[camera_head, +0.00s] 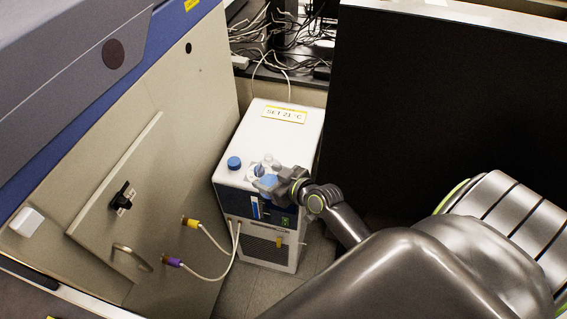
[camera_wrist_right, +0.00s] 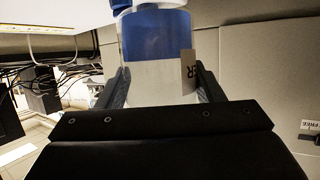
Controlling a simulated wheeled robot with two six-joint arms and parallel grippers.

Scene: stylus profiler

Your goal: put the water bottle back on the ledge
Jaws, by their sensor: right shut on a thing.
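The water bottle (camera_wrist_right: 157,38) fills the top middle of the right wrist view. It has a blue upper part, a clear or pale lower part and a tag with dark lettering on its right side. My right gripper (camera_wrist_right: 160,88) is shut on it, with one finger on each side. In the head view my right gripper (camera_head: 268,182) is over the front top edge of the white chiller box, and the bottle there is small and partly hidden by the gripper. I cannot tell whether the bottle touches the box. I cannot make out the ledge for certain. My left gripper is not in view.
The chiller (camera_head: 285,138) has a "SET 21 °C" label and a blue cap (camera_head: 234,162) on top. Hoses run from its front to yellow (camera_head: 191,223) and purple (camera_head: 172,262) fittings on the beige cabinet at left. A black panel (camera_head: 430,110) stands at right. Cables lie behind.

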